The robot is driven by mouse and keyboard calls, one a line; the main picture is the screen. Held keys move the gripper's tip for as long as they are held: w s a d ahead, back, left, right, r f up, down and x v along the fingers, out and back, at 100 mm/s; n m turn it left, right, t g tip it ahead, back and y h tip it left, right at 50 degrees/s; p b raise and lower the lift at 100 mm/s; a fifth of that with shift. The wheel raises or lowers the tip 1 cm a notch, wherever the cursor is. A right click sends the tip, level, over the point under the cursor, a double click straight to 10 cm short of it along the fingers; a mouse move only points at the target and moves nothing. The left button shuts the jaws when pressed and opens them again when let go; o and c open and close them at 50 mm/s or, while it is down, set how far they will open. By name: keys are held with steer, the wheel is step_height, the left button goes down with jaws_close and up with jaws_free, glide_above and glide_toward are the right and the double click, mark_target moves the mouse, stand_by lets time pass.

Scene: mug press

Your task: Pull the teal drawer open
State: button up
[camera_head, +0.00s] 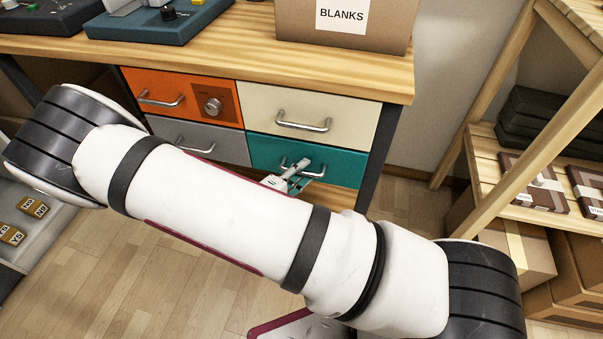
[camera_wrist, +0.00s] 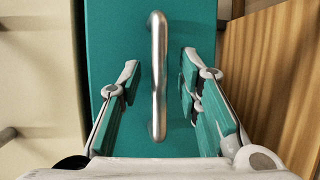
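The teal drawer (camera_head: 344,162) is at the lower right of a block of drawers under the wooden bench, and its front looks flush with the cream drawer above it. Its silver bar handle (camera_wrist: 158,75) shows whole in the wrist view. My gripper (camera_wrist: 157,78) is open, with one finger on each side of the handle and a visible gap to it on both sides. In the head view my gripper (camera_head: 302,168) is at the teal drawer's front, partly hidden behind my arm.
The cream drawer (camera_head: 355,110) is above, an orange drawer (camera_head: 150,82) with a knob at upper left, and a grey drawer (camera_head: 228,146) at lower left. A cardboard box marked BLANKS (camera_head: 385,32) stands on the bench (camera_head: 240,38). A wooden shelf (camera_head: 488,142) stands at right.

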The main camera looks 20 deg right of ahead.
steer(key=shift+d, duration=0.2)
jaws_close()
steer(key=s+a, duration=0.8)
steer(key=s, duration=0.2)
steer(key=s+a+p, duration=0.1)
steer(key=s+a, duration=0.6)
steer(key=s, duration=0.4)
steer(key=shift+s+a, duration=0.25)
steer(key=shift+a, duration=0.15)
jaws_free()
